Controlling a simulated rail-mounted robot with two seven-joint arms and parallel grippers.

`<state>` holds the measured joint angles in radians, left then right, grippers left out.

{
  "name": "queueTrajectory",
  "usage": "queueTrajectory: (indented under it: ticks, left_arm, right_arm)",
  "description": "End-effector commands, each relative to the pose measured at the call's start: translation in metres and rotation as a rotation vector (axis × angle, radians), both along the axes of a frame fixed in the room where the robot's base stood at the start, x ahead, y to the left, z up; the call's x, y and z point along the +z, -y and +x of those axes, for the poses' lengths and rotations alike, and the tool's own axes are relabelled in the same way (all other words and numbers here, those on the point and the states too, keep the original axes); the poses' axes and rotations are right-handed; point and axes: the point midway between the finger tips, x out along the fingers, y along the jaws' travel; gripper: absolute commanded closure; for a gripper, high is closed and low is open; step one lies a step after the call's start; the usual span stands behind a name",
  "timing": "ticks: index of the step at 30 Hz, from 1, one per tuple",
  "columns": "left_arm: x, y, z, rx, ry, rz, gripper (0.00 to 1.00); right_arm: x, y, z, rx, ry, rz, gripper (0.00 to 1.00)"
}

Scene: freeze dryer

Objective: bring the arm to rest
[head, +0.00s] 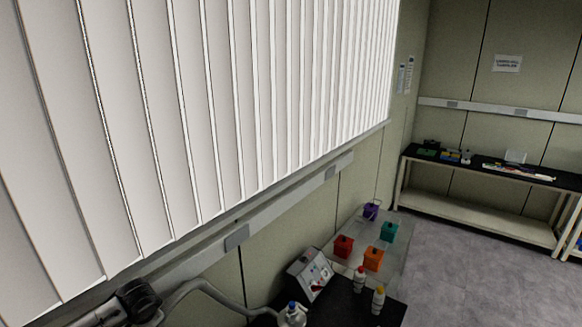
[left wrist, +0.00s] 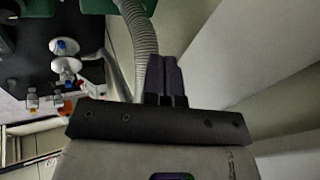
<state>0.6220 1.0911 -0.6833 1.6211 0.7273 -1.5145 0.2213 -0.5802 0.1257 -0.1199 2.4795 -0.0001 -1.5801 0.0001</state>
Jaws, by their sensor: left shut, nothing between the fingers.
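My left gripper (left wrist: 166,76) shows in the left wrist view, with its two dark fingers together and nothing between them. It is in the air beside a grey corrugated hose (left wrist: 141,30), to the right of a black bench top. I cannot make out the left gripper's fingers in the head view. My right gripper is in neither view.
In the head view, a black bench (head: 345,306) holds bottles (head: 378,300) and a tilted panel device (head: 310,274). Coloured boxes (head: 373,259) stand behind. White blinds (head: 190,110) fill the left. A far table (head: 480,199) stands right; the floor (head: 450,260) between is clear.

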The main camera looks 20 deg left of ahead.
Motion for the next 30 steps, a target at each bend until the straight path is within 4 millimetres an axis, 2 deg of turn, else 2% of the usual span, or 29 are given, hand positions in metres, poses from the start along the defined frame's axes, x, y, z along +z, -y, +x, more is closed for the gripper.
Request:
queueTrajectory:
  ticks: [1, 3, 5, 6, 8, 9, 12, 15, 19, 27, 30]
  left_arm:
    - [0.015, 0.024, 0.012, -0.094, 0.048, 0.036, 1.00]
    - [0.035, 0.058, 0.024, -0.214, 0.115, 0.095, 1.00]
    - [0.047, 0.093, 0.028, -0.313, 0.178, 0.136, 1.00]
    - [0.053, 0.118, 0.027, -0.372, 0.223, 0.156, 1.00]
    - [0.058, 0.156, 0.020, -0.443, 0.294, 0.168, 1.00]
    - [0.058, 0.181, 0.010, -0.474, 0.344, 0.159, 1.00]
    - [0.054, 0.228, -0.022, -0.487, 0.446, 0.101, 1.00]
    - [0.044, 0.256, -0.057, -0.450, 0.502, 0.017, 1.00]
    - [0.018, 0.278, -0.106, -0.373, 0.501, -0.112, 1.00]
    - [-0.066, 0.306, -0.210, -0.182, 0.289, -0.339, 1.00]
    - [-0.089, 0.316, -0.243, -0.140, 0.208, -0.383, 1.00]
  right_arm:
    - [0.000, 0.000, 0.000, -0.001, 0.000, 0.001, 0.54]
    - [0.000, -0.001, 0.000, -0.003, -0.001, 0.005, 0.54]
    - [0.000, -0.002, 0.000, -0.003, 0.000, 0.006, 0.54]
    - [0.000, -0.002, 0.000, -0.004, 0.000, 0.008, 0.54]
    - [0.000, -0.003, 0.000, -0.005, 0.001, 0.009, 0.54]
    - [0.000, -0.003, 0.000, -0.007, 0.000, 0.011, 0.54]
    - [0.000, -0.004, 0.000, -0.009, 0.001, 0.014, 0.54]
    - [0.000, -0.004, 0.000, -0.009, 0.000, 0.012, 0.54]
    - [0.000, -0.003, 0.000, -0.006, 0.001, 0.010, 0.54]
    - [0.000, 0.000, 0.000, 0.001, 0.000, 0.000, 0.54]
    - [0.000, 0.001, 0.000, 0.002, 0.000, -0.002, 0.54]
